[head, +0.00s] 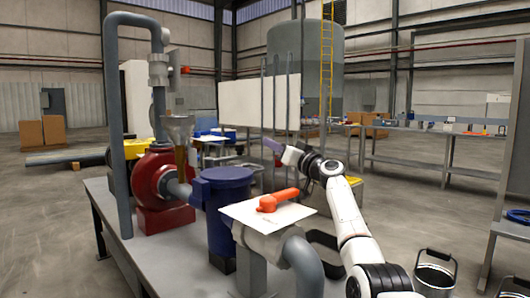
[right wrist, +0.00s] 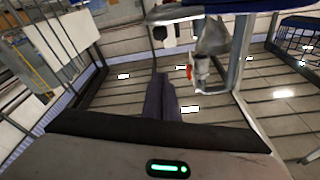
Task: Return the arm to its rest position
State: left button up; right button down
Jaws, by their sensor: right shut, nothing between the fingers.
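My right arm comes in from the lower right in the head view and reaches forward beside the bench. My right gripper (head: 272,147) is raised beyond the blue filter housing, pointing left, and appears to touch nothing. In the right wrist view its dark fingers (right wrist: 160,95) are together and empty. My left gripper is not in view.
Open floor lies right of my arm.

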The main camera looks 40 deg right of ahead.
jog(key=shift+r, duration=1.5)
jog(key=shift+r+p, duration=0.15)
jog(key=shift+p, duration=0.2)
